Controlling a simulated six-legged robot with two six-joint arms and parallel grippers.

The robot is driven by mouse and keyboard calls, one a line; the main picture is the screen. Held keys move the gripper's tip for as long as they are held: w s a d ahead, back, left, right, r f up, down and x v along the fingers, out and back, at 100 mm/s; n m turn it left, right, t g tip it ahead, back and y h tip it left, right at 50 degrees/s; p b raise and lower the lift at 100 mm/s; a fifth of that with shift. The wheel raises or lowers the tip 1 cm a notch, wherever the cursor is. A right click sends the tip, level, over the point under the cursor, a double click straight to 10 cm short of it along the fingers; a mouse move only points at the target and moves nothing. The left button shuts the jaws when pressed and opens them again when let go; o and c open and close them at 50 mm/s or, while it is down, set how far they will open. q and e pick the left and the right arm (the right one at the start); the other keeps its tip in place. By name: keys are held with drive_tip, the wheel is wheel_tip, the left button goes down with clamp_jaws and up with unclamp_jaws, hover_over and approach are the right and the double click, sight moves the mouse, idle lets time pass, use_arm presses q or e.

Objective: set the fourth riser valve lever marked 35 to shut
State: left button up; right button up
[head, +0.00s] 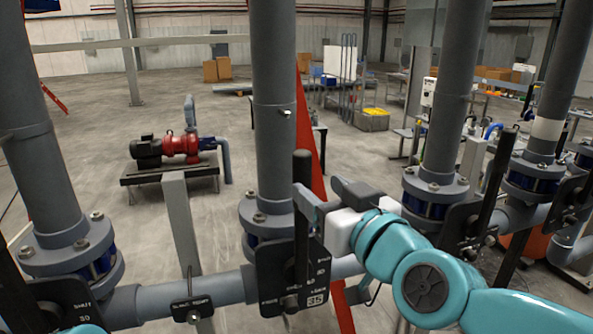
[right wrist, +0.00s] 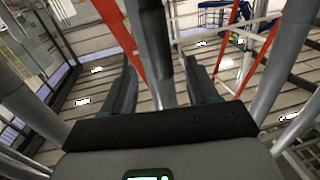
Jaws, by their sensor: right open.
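The plate marked 35 (head: 315,299) sits at the foot of the middle riser (head: 275,110). Its black lever (head: 302,170) stands upright, in line with the riser. My right gripper (head: 324,198) comes in from the right at the lever's upper part, with one finger right beside the lever. In the right wrist view the gripper (right wrist: 161,88) is open, and a dark upright bar (right wrist: 152,35), seemingly the lever, shows between the fingers. Contact cannot be told. My left gripper is out of view; only a bit of teal arm shows at bottom left.
Other risers with black levers and plates stand left (head: 40,170) and right (head: 447,100). A horizontal grey pipe (head: 225,288) joins them. A red slanted post (head: 307,110) stands behind the lever.

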sight(297, 169)
drive_tip(key=p+x, duration=0.1)
drive_tip(key=x, duration=0.8)
clamp_jaws()
